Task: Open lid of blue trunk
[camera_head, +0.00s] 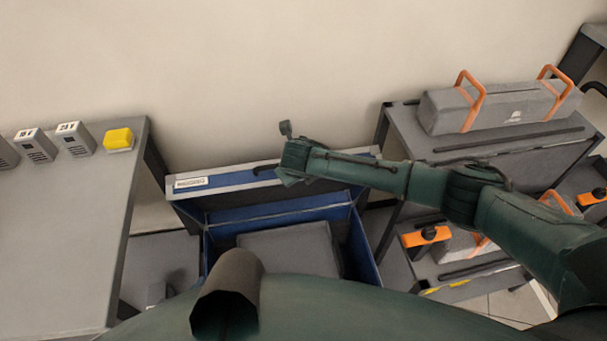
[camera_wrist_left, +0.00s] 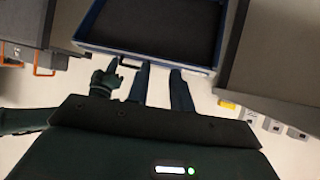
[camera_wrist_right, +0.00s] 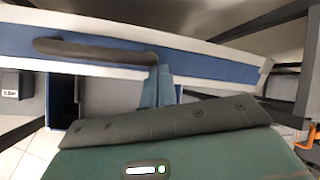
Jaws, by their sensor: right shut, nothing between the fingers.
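The blue trunk (camera_head: 362,245) stands against the wall between two tables. Its lid (camera_head: 235,178) is raised, with its grey-edged front carrying a white label and a dark handle, and the inside is visible with a grey block in it. My right gripper (camera_head: 287,150) is at the lid's top edge. In the right wrist view its fingers (camera_wrist_right: 160,85) are shut together and empty, in front of the blue lid face with its dark handle (camera_wrist_right: 95,50). In the left wrist view my left gripper's fingers (camera_wrist_left: 163,88) are apart and empty, near a blue-rimmed dark panel (camera_wrist_left: 150,45).
A grey table (camera_head: 60,220) with a yellow-topped block (camera_head: 119,139) is on the left. On the right, a grey stand (camera_head: 480,145) bears a grey case (camera_head: 500,103) with orange handles. More orange-handled cases sit lower right. My right arm crosses in front of the stand.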

